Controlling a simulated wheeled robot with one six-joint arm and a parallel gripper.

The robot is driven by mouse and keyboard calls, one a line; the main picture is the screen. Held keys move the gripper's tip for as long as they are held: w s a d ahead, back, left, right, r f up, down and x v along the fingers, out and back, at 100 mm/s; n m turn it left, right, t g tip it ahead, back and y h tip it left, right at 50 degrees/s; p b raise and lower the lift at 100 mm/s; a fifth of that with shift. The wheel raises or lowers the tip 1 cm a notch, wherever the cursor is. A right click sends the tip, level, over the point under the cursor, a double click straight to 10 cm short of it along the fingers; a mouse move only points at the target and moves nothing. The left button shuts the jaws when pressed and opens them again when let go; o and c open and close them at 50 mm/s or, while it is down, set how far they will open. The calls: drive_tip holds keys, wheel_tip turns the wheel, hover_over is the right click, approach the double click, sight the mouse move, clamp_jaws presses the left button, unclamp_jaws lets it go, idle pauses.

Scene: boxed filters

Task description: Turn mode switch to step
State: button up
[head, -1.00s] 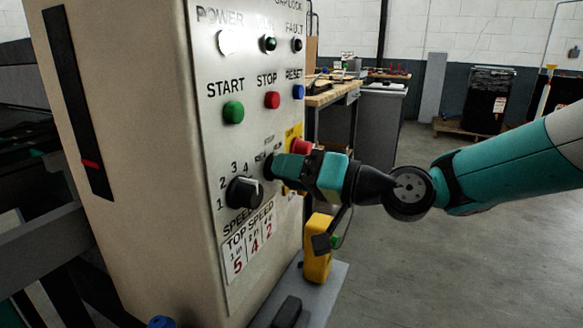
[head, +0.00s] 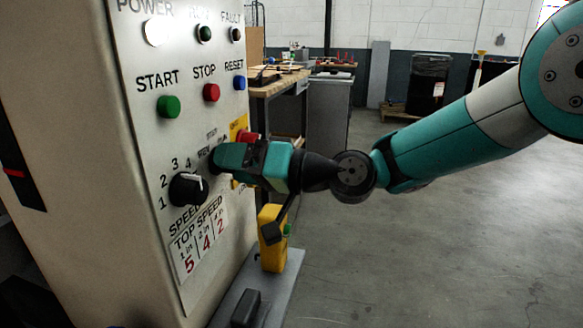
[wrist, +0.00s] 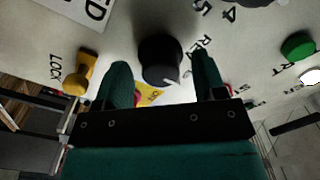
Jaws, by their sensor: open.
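The mode switch is a black round knob (wrist: 160,60) with a white mark at its lower right edge in the wrist view. The letters REV (wrist: 207,44) are printed beside it; other mode labels are only partly readable. My gripper (head: 218,158) is at the panel, its jaws open, one finger on each side of the knob. I cannot tell whether the fingers touch it. In the head view the gripper hides most of the switch and part of its lettering.
The black speed knob (head: 188,189) sits just left of my gripper. A red button (head: 247,137) on a yellow plate is close behind it. Green start (head: 168,106), red stop (head: 211,92) and blue reset (head: 239,83) buttons are above. A yellow box (head: 272,238) stands below.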

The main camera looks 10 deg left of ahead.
drive_tip(key=s+d+b, duration=0.1)
drive_tip(key=d+b, duration=0.3)
drive_tip(key=d, duration=1.3)
drive_tip(key=shift+s+d, duration=0.2)
drive_tip(key=shift+d, duration=0.05)
drive_tip(key=s+d+f+g+h, duration=0.1)
drive_tip(key=s+d+f+h, duration=0.5)
drive_tip(key=s, duration=0.4)
drive_tip(key=s+d+f+h, duration=0.4)
drive_tip(key=s+d+h, duration=0.4)
drive_tip(key=s+d, duration=0.1)
wheel_tip(320, 180, up, 20)
drive_tip(key=m+p, duration=0.1)
drive_tip(key=p, duration=1.8)
drive_tip(key=shift+a+f, duration=0.2)
drive_tip(key=shift+f, duration=0.1)
drive_tip(key=shift+c, duration=0.2)
